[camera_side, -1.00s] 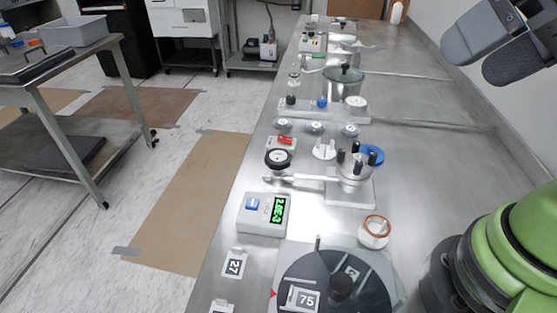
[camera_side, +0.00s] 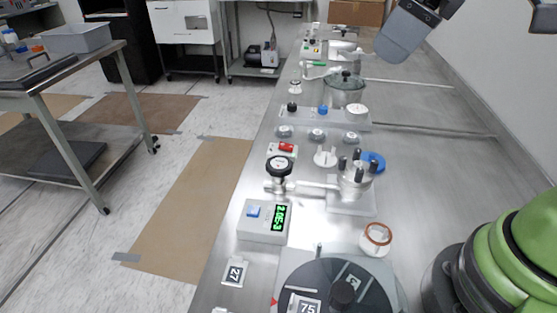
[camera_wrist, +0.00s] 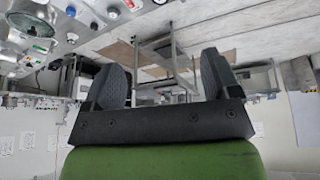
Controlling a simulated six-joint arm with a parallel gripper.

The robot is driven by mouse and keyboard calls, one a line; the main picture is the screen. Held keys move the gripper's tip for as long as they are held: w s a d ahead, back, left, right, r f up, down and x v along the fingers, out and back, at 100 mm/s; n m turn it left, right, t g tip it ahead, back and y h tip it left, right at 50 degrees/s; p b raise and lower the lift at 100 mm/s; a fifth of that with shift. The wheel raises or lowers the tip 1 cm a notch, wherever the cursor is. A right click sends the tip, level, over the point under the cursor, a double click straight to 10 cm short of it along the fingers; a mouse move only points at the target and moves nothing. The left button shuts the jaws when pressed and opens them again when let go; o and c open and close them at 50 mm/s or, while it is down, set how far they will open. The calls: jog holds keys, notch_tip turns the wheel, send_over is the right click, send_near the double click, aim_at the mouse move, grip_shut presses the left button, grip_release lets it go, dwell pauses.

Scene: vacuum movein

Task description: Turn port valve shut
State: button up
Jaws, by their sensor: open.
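My gripper (camera_side: 408,32) is at the top right of the side view, above the far part of the bench, with a grey finger showing. In the wrist view my gripper (camera_wrist: 162,62) has its two dark fingers wide apart with nothing between them. Knobs on the bench include a black one (camera_side: 292,107), a blue one (camera_side: 323,109) and a white one (camera_side: 357,110) on a manifold. A white handled knob (camera_side: 325,157) lies closer, beside a chamber with dark posts (camera_side: 356,180). I cannot tell which of these is the port valve. My gripper is apart from all of them.
A steel pot (camera_side: 346,88) stands beyond the manifold. A round gauge (camera_side: 280,166), a box with a green display (camera_side: 265,221), a copper-rimmed ring (camera_side: 377,237) and a dark disc (camera_side: 337,283) are nearer.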

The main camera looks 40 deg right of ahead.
jog(key=w+a+f+n+g, duration=0.25)
jog(key=w+f+n, duration=0.25)
jog(key=w+n, duration=0.4)
jog(key=n+g+h, duration=0.2)
jog(key=n, duration=0.8)
send_near(278, 164)
notch_tip(278, 164, down, 9)
jog(key=shift+d+f, duration=0.1)
jog(key=c, duration=0.9)
